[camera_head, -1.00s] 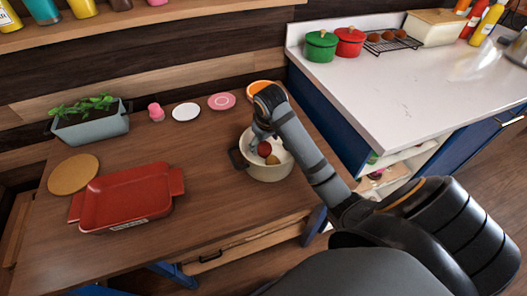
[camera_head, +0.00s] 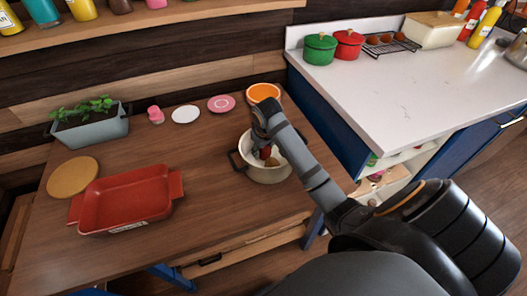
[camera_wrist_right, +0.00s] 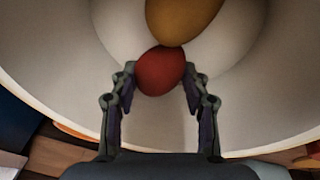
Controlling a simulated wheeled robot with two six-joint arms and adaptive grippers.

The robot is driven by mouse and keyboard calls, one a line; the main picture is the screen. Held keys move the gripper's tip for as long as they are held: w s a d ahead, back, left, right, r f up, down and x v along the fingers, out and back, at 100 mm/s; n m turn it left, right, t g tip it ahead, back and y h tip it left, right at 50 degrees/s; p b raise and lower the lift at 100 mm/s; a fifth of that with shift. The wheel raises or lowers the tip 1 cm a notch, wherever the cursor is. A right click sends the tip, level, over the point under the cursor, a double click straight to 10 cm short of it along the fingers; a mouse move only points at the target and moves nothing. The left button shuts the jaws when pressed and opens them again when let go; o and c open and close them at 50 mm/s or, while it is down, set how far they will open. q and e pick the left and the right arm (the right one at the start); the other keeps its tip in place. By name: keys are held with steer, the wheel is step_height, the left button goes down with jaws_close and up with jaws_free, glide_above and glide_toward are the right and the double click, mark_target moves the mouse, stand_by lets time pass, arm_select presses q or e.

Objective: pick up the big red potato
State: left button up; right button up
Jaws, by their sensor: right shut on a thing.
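The red potato (camera_wrist_right: 161,72) is inside the cream pot (camera_head: 264,174), between the fingers of my right gripper (camera_wrist_right: 160,85). The right gripper reaches down into the pot and is shut on the red potato. In the head view the red potato (camera_head: 265,153) is mostly hidden by the gripper. A yellow-brown potato (camera_wrist_right: 183,18) lies in the pot beside the red one, touching or nearly touching it. My left gripper is not in view.
A red baking dish (camera_head: 127,200) and a round tan board (camera_head: 73,177) are left on the wooden table. An orange bowl (camera_head: 263,93) stands behind the pot. A planter (camera_head: 91,128) and small plates line the back.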

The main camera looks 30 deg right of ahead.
mark_target(264, 156)
steer(key=c, duration=0.3)
steer(key=shift+r, duration=0.25)
steer(key=v, duration=0.6)
steer(key=shift+s+a+p, duration=0.15)
steer(key=shift+s+p, duration=0.15)
steer(key=shift+p, duration=0.1)
steer(key=s+a+r+p, duration=0.5)
steer(key=s+p, duration=0.3)
steer(key=s, duration=0.2)
steer(key=shift+p+v, duration=0.4)
steer(key=shift+v, duration=0.55)
steer(key=shift+d, duration=0.2)
steer(key=shift+a, duration=0.1)
